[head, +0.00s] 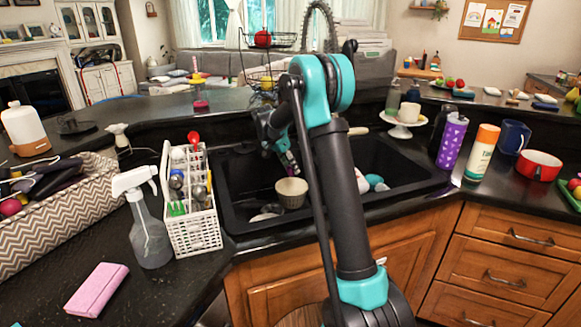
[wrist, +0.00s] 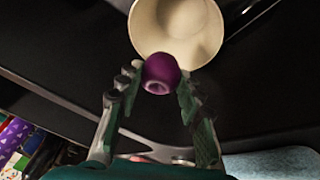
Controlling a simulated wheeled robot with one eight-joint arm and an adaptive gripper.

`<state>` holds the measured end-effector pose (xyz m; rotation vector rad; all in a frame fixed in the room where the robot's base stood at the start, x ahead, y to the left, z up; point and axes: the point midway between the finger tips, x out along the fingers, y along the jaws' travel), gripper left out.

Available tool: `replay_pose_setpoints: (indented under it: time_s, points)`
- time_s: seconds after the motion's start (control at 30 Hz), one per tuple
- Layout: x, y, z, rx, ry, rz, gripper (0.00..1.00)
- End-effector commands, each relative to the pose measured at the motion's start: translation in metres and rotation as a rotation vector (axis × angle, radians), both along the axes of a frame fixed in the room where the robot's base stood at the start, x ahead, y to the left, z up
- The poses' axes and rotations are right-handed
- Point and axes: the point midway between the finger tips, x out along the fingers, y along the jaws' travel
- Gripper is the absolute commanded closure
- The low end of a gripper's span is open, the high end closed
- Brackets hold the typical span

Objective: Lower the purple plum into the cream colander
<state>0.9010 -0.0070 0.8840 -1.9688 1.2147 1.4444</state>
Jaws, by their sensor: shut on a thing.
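The purple plum (wrist: 162,70) is held between the two fingertips of my gripper (wrist: 159,80) in the wrist view. The cream colander (wrist: 178,22) lies just beyond it, and the plum overlaps the colander's near rim in the picture. The colander's inside looks empty where it shows. In the head view the colander (head: 291,194) stands in the left part of the black sink, and my gripper (head: 289,162) is above it. I cannot make out the plum in the head view. The height of the plum over the rim cannot be told.
The black double sink (head: 237,215) also holds dishes near the colander and items at right, partly behind my arm. A white utensil caddy (head: 195,235) and a spray bottle (head: 150,238) stand left of the sink. A purple tumbler (head: 452,140) stands to the right.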

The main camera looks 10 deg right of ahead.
Motion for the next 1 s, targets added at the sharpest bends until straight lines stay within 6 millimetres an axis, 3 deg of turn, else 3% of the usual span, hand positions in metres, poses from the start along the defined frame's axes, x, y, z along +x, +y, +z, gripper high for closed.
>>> replay_pose_setpoints:
  time_s: [0.27,1.0]
  points:
    - [0.000,0.000,-0.002,0.000,0.000,0.000,0.92]
    - [0.000,0.000,-0.035,0.000,0.000,0.000,0.92]
